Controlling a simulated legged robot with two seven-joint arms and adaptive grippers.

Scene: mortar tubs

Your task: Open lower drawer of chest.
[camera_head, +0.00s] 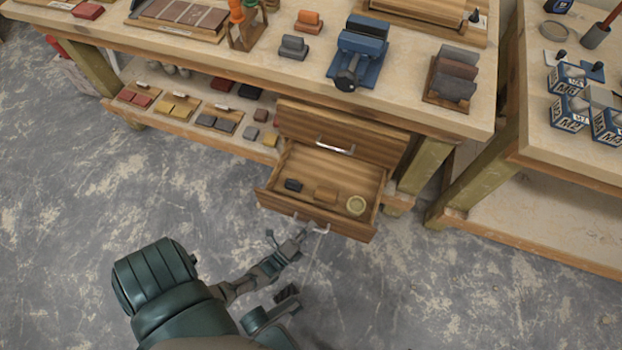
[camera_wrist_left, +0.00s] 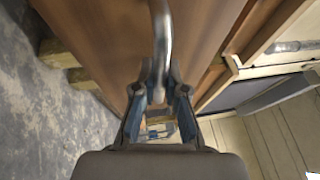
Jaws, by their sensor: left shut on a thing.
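The wooden chest stands under the workbench. Its lower drawer (camera_head: 347,227) is pulled out, and its inside shows from above. The upper drawer (camera_head: 300,127) above it is closed and has a metal handle (camera_head: 335,149). My left gripper (camera_head: 301,237) is at the front of the lower drawer, shut on its curved metal handle (camera_head: 322,230). In the left wrist view the handle (camera_wrist_left: 160,45) runs down between the two fingers (camera_wrist_left: 160,95), with the brown drawer front behind it.
A bench leg (camera_head: 423,166) stands right of the chest. A second table (camera_head: 560,153) is at the right. The floor in front is clear.

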